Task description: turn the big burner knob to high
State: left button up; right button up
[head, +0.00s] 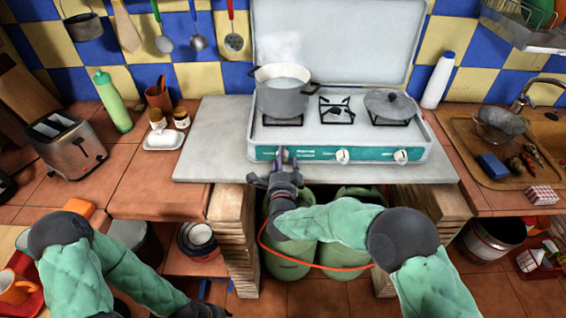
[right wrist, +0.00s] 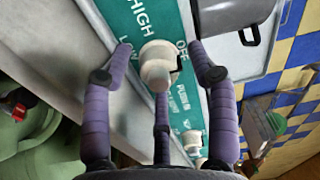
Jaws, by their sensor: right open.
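The stove (head: 350,110) has a teal front panel with a middle knob (head: 342,156) and a right knob (head: 401,156) in plain view. The left knob is mostly hidden behind my right gripper (head: 281,163). In the right wrist view a cream knob (right wrist: 157,66) sits between the spread fingers of my right gripper, which is open around it. HIGH, LOW and OFF are printed about this knob; I cannot tell its exact setting. My left gripper (head: 205,311) is dark and cut off at the bottom edge of the head view.
A steaming grey pot (head: 283,92) stands on the left burner, above the gripper. A lidded pan (head: 390,104) is on the right burner. Green gas cylinders (head: 290,262) and an orange hose (head: 318,266) are below the counter, near my right arm.

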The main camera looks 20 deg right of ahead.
jog(key=c, duration=1.1)
jog(key=shift+n, duration=0.5)
jog(key=shift+c, duration=0.2)
jog(key=n, duration=0.2)
jog(key=shift+r+n+p, duration=0.15)
jog(key=shift+n+p, duration=0.25)
jog(key=n+p, duration=0.1)
jog(key=n, duration=0.3)
jog(key=shift+n, duration=0.3)
jog(key=n+p, duration=0.1)
jog(key=n, duration=0.4)
jog(key=shift+w+r, duration=0.1)
jog(key=shift+r+n+p, duration=0.1)
jog(key=shift+n+p, duration=0.7)
jog(key=shift+n, duration=1.3)
